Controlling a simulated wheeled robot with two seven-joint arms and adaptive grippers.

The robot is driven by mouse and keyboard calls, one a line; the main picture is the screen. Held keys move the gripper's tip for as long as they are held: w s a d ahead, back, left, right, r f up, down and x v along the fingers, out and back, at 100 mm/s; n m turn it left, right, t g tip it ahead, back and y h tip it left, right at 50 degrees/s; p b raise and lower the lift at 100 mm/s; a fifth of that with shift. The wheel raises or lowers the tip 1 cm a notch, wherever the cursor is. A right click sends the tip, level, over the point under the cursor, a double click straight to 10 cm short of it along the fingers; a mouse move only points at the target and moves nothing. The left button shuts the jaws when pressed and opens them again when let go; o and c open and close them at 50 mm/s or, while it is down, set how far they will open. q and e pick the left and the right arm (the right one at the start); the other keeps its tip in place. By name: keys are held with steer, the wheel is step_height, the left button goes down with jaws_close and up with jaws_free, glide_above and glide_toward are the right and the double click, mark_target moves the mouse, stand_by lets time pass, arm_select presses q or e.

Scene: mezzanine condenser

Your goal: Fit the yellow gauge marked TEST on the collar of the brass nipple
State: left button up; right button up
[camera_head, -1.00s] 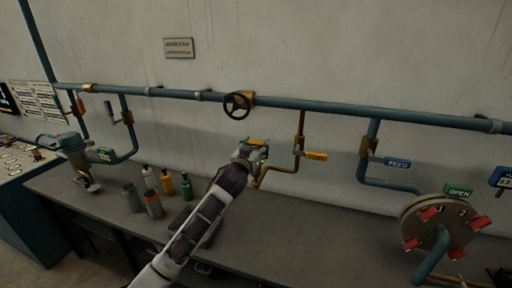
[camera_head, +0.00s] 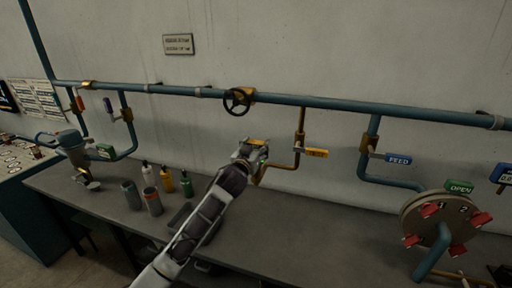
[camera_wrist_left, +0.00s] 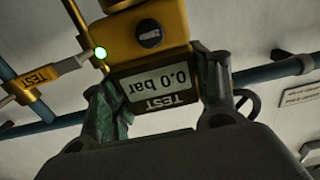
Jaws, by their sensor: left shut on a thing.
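The yellow gauge (camera_wrist_left: 125,42) shows upside down in the left wrist view, with a screen reading 0.0 bar, a TEST label and a lit green lamp at one corner. My left gripper (camera_head: 250,152) is shut on it, with one finger on each side of the screen housing. In the head view the gauge (camera_head: 256,143) shows only as a small yellow patch at the fingertips. The brass pipe (camera_head: 284,167) runs down from the wall pipe and bends left to beside my gripper. Its nipple end and collar are largely hidden; I cannot tell whether the gauge is seated. My right gripper is out of view.
A valve lever with a yellow tag (camera_head: 316,153) sits right of my gripper; its TEST tag shows in the wrist view (camera_wrist_left: 38,77). A black handwheel (camera_head: 238,101) is above. Bottles (camera_head: 167,181) and grey cups (camera_head: 152,201) stand left. A flanged disc (camera_head: 438,222) is right.

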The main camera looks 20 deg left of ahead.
arm_select(q)
steer(key=shift+f+b, duration=0.5)
steer(key=shift+f, duration=0.25)
stand_by(0.3)
steer(key=o, duration=1.3)
steer(key=shift+f, duration=0.1)
steer(key=shift+s, duration=0.2)
steer(key=s, duration=1.1)
steer(key=shift+s+a, duration=0.2)
steer(key=shift+s, duration=0.15)
